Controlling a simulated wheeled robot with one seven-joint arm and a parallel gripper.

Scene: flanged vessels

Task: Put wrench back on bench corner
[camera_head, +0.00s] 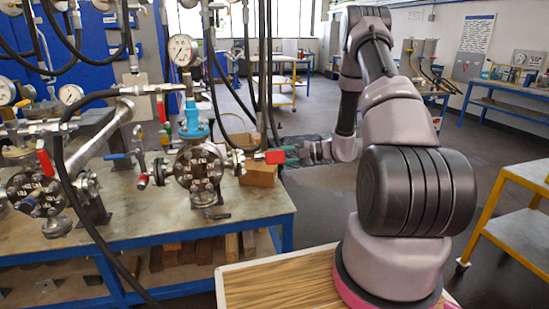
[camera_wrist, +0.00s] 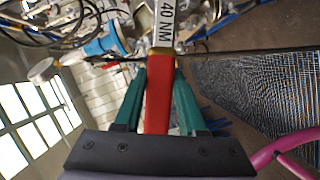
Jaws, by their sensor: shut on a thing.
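The wrench has a red handle (camera_wrist: 158,98) and a pale shaft section marked "40 NM" (camera_wrist: 164,22). My gripper (camera_wrist: 158,78) is shut on the red handle, with a teal finger on either side. In the head view, my gripper (camera_head: 291,157) is just beyond the right end of the bench (camera_head: 255,207), with a red piece (camera_head: 275,157), which looks like the wrench handle, at its tips. The wrench's far end is unclear among the fittings. The bench's front right corner is bare.
A flanged vessel (camera_head: 200,168) with a gauge (camera_head: 182,50) above stands on the bench left of my gripper. A cardboard box (camera_head: 260,173) sits near the bench's right end. Black hoses (camera_head: 264,80) hang close by. A yellow cart (camera_head: 515,215) stands at right.

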